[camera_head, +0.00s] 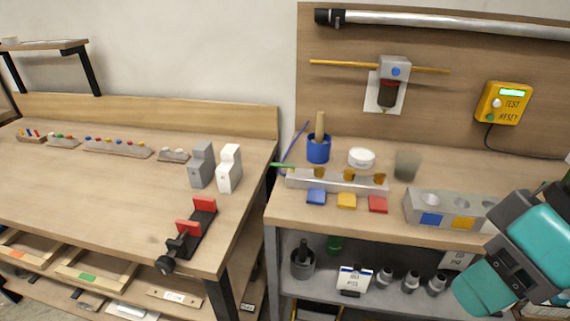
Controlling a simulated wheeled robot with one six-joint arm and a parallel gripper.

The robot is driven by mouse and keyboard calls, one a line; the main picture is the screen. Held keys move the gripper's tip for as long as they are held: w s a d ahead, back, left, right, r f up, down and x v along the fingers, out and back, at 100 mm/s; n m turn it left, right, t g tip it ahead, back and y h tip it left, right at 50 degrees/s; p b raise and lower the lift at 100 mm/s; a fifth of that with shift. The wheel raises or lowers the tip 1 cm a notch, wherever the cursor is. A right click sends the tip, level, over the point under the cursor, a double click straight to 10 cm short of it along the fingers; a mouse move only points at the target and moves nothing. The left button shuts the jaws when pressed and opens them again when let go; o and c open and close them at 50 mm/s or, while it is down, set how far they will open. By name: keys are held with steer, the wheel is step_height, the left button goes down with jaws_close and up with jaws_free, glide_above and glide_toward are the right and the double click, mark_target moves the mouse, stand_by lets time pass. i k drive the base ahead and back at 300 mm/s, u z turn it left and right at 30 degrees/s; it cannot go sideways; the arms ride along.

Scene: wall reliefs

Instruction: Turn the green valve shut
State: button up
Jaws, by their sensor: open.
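A light metal manifold bar (300,182) lies near the front of the right bench, with several brass fittings (348,174) along it. A thin green handle (282,166) sticks out to the left at the bar's left end, about level. A thin blue handle (296,139) slants up beside it. I cannot make out the valve body under the green handle or how far it is turned. Blue, yellow and red tags lie in front of the bar. My teal and grey arm is at the lower right, well apart from the bar; my gripper is not in view.
A blue cup (318,149) with a wooden handle, a white round tub (361,158) and a grey cup (407,165) stand behind the bar. A grey block with holes (415,208) stands at its right. A black-and-red clamp (190,236) lies on the left bench.

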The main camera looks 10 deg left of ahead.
mark_target(292, 166)
steer(key=z, duration=0.5)
steer(key=k, duration=1.1)
steer(key=u, duration=0.7)
steer(key=i, duration=1.4)
steer(key=z, duration=0.15)
